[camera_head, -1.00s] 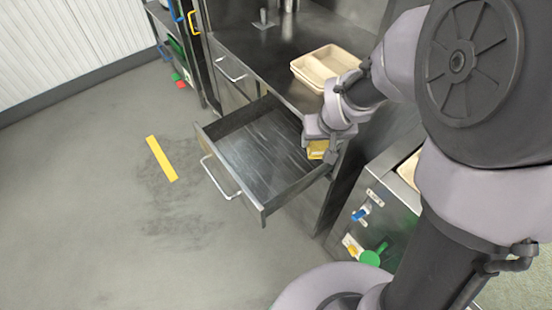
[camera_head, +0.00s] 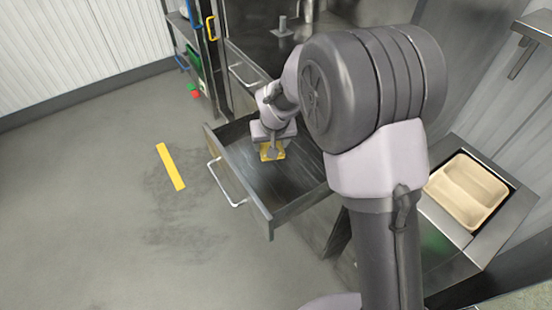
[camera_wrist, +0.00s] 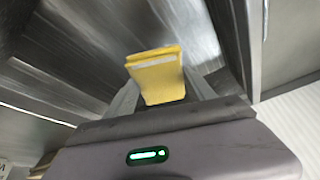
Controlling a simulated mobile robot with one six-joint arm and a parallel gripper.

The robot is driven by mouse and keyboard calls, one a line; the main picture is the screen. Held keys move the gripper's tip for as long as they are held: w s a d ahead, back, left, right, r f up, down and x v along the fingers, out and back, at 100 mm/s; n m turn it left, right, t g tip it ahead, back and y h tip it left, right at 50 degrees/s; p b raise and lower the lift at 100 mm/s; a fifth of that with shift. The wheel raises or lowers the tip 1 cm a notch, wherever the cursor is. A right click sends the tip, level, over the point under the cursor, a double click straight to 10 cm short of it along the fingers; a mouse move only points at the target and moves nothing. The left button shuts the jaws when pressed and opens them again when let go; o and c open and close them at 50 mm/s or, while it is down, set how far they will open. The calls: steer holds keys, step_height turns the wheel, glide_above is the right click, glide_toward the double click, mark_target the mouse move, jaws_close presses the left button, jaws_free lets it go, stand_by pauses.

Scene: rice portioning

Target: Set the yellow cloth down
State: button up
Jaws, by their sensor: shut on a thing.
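The yellow cloth (camera_head: 272,152) is a small folded block, held at the end of my gripper (camera_head: 271,147) over the open metal drawer (camera_head: 293,206). In the wrist view the cloth (camera_wrist: 157,76) sits between the two fingers of my gripper (camera_wrist: 160,98), which is shut on it. The drawer's brushed metal interior (camera_wrist: 88,45) shows behind it and looks empty. I cannot tell whether the cloth touches the drawer floor. My arm hides part of the drawer's back.
The drawer handle (camera_head: 226,184) juts out over the grey floor. A yellow floor strip (camera_head: 171,167) lies to the left. A beige divided tray (camera_head: 468,190) sits in a metal unit at the right. A tap (camera_head: 283,27) stands on the counter behind.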

steer(key=shift+f+b, duration=1.35)
steer(key=shift+f, duration=1.4)
steer(key=o, duration=1.3)
steer(key=shift+r, duration=0.1)
steer(key=s+d+r+m+p, duration=0.2)
steer(key=s+d+r+p, duration=0.15)
steer(key=s+r, duration=0.6)
steer(key=s+d+r+m+p, duration=0.15)
steer(key=s+d+r, duration=0.3)
steer(key=r, duration=0.95)
steer(key=s+d+r+m, duration=0.1)
steer(key=s, duration=0.4)
steer(key=s+d+r+m+t, duration=0.1)
steer(key=s+d, duration=0.1)
steer(key=s, duration=0.4)
steer(key=s+d+r+m+y+p, duration=0.1)
steer(key=s, duration=0.4)
steer(key=shift+s+d+r, duration=0.15)
steer(key=shift+s+r, duration=0.2)
steer(key=shift+s, duration=0.05)
